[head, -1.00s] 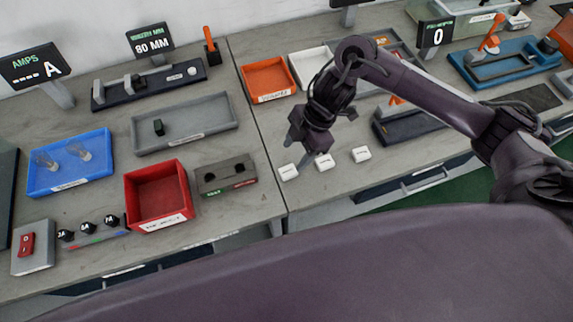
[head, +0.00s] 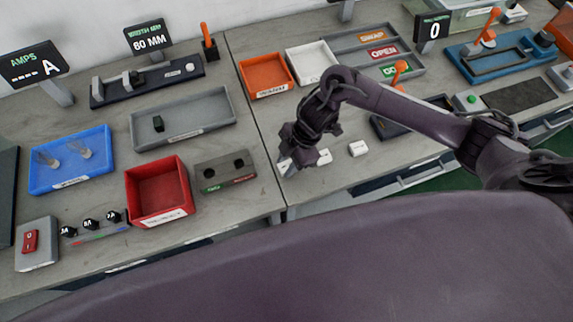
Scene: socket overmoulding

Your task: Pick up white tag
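Three white tags lie in a row near the front edge of the right-hand table. The left tag (head: 286,168) is partly hidden by my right gripper (head: 291,163). The middle tag (head: 324,157) lies just to the right of the gripper, and the right tag (head: 357,148) lies clear of it. My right gripper points down at the left tag, with its fingertips at or very close to it. The dark fingers blend together, so I cannot tell whether they are open or closed on the tag. My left gripper is out of view.
An orange bin (head: 266,75) and a white bin (head: 311,64) stand behind the gripper. A red bin (head: 158,190) and a grey block with two holes (head: 225,171) stand to the left. The table front right of the tags is mostly clear.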

